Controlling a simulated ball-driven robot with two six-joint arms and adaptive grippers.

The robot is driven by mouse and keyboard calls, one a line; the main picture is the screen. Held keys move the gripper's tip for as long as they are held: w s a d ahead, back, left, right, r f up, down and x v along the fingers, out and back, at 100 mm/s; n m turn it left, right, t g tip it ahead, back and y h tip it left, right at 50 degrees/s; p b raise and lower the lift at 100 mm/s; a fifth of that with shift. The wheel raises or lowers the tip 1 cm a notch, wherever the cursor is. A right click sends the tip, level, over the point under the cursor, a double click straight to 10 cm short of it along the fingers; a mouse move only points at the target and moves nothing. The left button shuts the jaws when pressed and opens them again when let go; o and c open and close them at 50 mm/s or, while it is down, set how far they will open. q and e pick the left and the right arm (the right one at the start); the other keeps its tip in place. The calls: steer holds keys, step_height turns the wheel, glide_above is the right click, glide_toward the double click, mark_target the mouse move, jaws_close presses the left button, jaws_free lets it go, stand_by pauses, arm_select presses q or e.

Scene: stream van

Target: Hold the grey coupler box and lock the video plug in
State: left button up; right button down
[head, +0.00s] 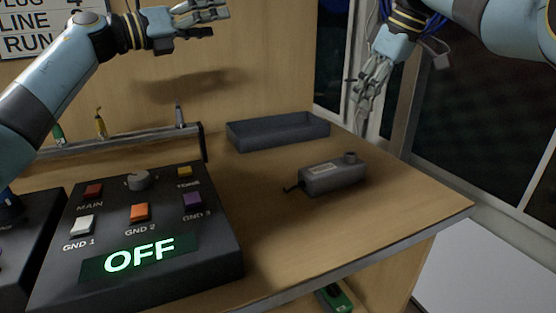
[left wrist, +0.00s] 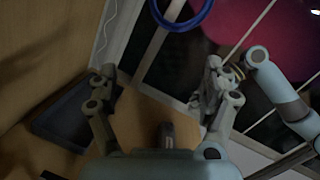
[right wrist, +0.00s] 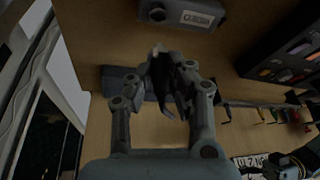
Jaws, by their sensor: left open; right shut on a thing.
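The grey coupler box (head: 331,179) lies on the bench, with a round socket on top at its right end and a short dark lead at its left end. It also shows in the right wrist view (right wrist: 178,10) and the left wrist view (left wrist: 168,137). My right gripper (head: 362,112) is above and behind the box, apart from it. It is shut on a small dark thing between its fingers (right wrist: 165,70), apparently the video plug; the fingers mostly hide it. My left gripper (head: 222,20) is open and empty, high at the back left, well away from the box.
A dark open tray (head: 278,132) stands on the bench behind the box. A black button console (head: 140,240) reading OFF fills the front left. A rail with several small tools (head: 120,142) runs behind it. The bench is clear around the box.

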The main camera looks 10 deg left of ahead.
arm_select(q)
steer(key=s+d+f+m+g+y, duration=0.1)
steer(key=s+d+f+m, duration=0.1)
steer(key=d+f, duration=0.4)
steer(key=s+d+f+m+g, duration=0.2)
steer(key=d+f, duration=0.2)
steer(key=f, duration=0.4)
steer(key=m+g+y, duration=0.2)
glide_toward(324, 168)
steer(key=shift+v, duration=1.05)
steer(key=shift+w+d+f, duration=0.2)
steer(key=x, duration=1.1)
steer(key=shift+w+d, duration=0.15)
steer(key=c, duration=1.5)
arm_select(e)
steer(key=f+m, duration=0.1)
steer(key=a+f+m+t, duration=0.1)
steer(key=m, duration=0.1)
steer(key=shift+w+a+h, duration=0.15)
steer(key=shift+a+h, duration=0.05)
steer(key=shift+h, duration=0.2)
steer(key=m, duration=0.2)
steer(key=f+m+t, duration=0.1)
steer(key=shift+w+a+h, duration=0.1)
steer(key=shift+a+h, duration=0.15)
steer(key=shift+h, duration=0.15)
